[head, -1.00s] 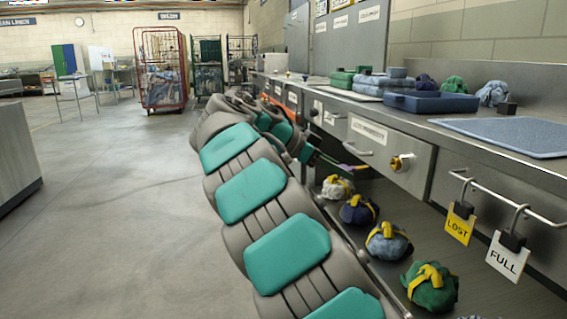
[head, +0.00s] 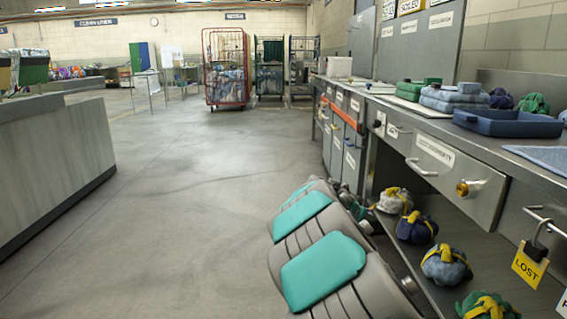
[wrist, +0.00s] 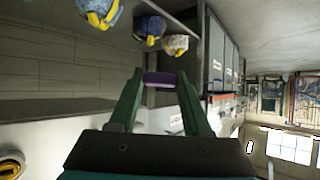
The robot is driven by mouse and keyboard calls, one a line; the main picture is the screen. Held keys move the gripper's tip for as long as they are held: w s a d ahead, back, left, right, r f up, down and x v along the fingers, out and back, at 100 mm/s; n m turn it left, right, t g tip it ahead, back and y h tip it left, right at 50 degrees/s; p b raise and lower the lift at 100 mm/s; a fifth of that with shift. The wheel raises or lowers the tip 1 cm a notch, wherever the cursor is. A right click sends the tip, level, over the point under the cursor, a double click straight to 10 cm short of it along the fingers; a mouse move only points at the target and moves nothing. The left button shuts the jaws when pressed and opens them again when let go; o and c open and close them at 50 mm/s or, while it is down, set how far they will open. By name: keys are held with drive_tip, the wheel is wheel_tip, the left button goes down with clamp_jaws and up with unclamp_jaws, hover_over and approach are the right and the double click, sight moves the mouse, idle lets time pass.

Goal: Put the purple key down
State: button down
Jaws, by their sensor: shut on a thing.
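In the wrist view my gripper (wrist: 160,88) has its two green fingers shut on the purple key (wrist: 160,78). Only a short purple bar shows between the fingertips, and the rest of the key is hidden. The key is held in the air, and nothing is seen touching it but the fingers. In the head view my grey and teal arm reaches along the front of the bench. The gripper and key cannot be made out there.
Tied bundles (head: 445,265) sit on the shelf under the steel bench. A drawer (head: 440,175) has a brass lock. A blue tray (head: 508,123) and folded cloths (head: 455,99) lie on the bench top. A grey counter (head: 50,150) stands left, with clear floor between.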

drive_tip(key=s+a+f+n+t+y+p, duration=0.3)
drive_tip(key=s+a+f+n+y+p, duration=0.1)
drive_tip(key=a+f+n+y, duration=0.5)
drive_tip(key=s+r+m+h, duration=0.1)
drive_tip(key=s, duration=0.5)
drive_tip(key=shift+d+r, duration=0.3)
drive_tip(key=shift+d, duration=0.1)
